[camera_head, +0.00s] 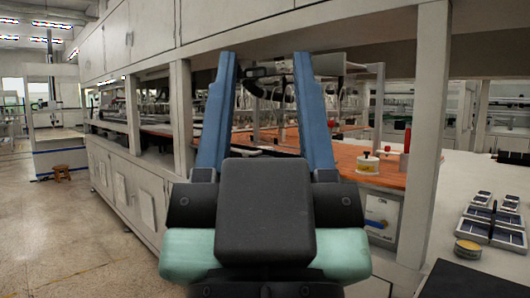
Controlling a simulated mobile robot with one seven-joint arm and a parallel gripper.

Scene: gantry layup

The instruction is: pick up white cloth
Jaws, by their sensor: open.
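My gripper (265,58) fills the middle of the view, seen from behind, with its two long blue fingers pointing away from me. The fingers stand well apart, and nothing shows held between them. I cannot make out a white cloth for sure in this view. My gripper and its dark body hide part of the bench and whatever lies behind them.
An orange-brown worktop (350,158) lies behind white uprights, with a yellow-and-white round container (367,164) on it. Dark panels in light frames (490,218) and a yellow tin (467,249) lie on the right bench. Free floor (60,235) lies left, with a small brown stool (61,173).

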